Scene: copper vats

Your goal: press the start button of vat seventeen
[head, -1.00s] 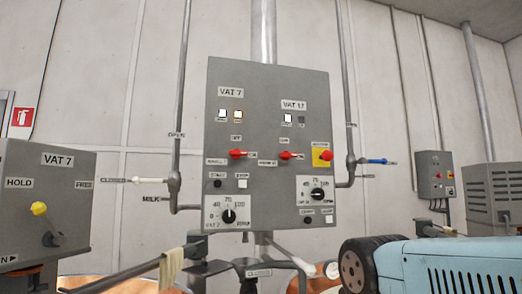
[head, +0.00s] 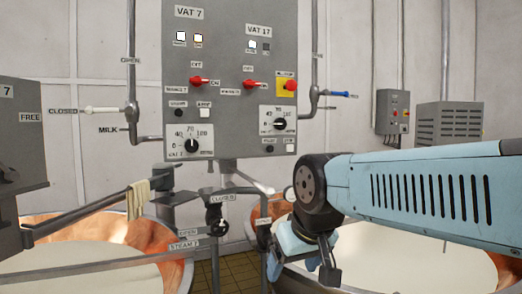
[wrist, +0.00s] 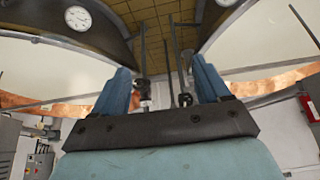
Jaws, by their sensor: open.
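A grey control panel (head: 232,100) hangs on a post in the head view. Its right column bears the label VAT 17 (head: 258,30), two small lamps, one lit white (head: 252,44), a red switch (head: 248,85), and a red mushroom button (head: 290,85) on a yellow plate. A dial (head: 278,123) sits lower. Below it are a black button (head: 269,148) and a white button (head: 289,149) with labels too small to read surely. My gripper (head: 295,258) is below and right of the panel, apart from it. In the wrist view its fingers (wrist: 160,85) are spread and empty.
Copper vats (head: 130,232) of pale liquid stand left and right below the panel. Pipes and a valve with a blue handle (head: 338,93) run right of it. A cloth (head: 137,198) hangs on a rail. Grey boxes stand farther right. Space before the panel's face looks clear.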

